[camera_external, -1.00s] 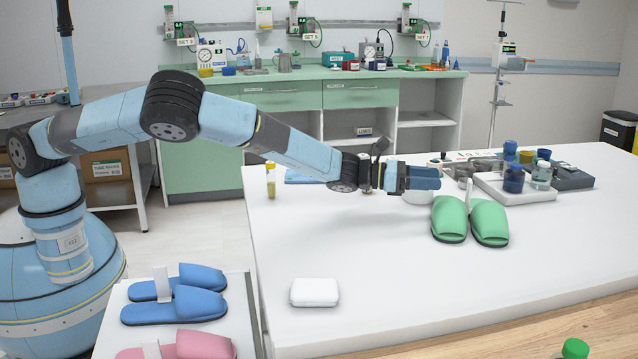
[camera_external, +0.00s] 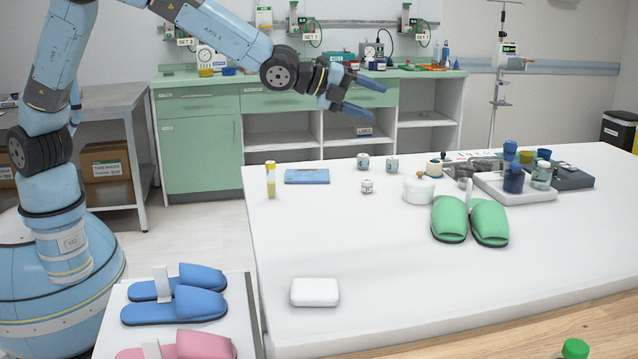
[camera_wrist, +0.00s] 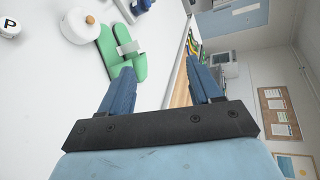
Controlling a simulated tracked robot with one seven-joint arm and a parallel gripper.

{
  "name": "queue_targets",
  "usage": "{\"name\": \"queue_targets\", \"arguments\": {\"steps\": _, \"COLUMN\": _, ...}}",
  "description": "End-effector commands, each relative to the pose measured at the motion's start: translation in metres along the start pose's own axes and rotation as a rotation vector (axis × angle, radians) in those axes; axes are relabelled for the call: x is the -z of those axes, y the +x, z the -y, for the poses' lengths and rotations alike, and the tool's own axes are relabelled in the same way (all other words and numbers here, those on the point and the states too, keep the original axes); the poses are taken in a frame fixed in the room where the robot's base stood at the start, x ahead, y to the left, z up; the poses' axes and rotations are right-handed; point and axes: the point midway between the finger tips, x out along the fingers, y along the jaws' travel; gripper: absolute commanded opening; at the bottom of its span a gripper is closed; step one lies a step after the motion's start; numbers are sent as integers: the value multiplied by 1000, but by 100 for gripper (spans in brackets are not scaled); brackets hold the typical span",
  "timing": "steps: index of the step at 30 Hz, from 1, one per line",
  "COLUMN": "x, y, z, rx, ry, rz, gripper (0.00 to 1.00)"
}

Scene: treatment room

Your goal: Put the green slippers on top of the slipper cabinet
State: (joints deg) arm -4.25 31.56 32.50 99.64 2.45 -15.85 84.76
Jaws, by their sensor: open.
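The pair of green slippers (camera_external: 468,220) lies side by side on the white table, toes toward the camera, with a white band or tag between them at the back. The slippers also show in the wrist view (camera_wrist: 112,52), beyond my fingers. My gripper (camera_external: 378,100) is open and empty, raised above the far side of the table, up and left of the slippers. Its two blue fingers also show in the wrist view (camera_wrist: 163,85). The slipper cabinet (camera_external: 240,306) appears to be the low white unit at the lower left, holding blue slippers (camera_external: 178,294) and pink slippers (camera_external: 190,346) on top.
A white round jar (camera_external: 419,190) stands just left of the slippers. A tray (camera_external: 515,195) with bottles is behind them to the right. A white box (camera_external: 314,292) lies near the table's front left. The table between box and slippers is clear.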

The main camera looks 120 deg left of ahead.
Motion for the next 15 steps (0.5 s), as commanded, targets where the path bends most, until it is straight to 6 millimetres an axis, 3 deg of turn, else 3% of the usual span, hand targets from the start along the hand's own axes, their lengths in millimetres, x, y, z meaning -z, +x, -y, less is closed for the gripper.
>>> {"name": "queue_targets", "arguments": {"steps": 6, "x": 17, "y": -76, "z": 13, "rx": -109, "ry": -282, "rz": -64, "gripper": 63}}
{"name": "queue_targets", "arguments": {"steps": 15, "x": 46, "y": -190, "z": 14, "rx": -288, "ry": -611, "rz": -144, "gripper": 63}}
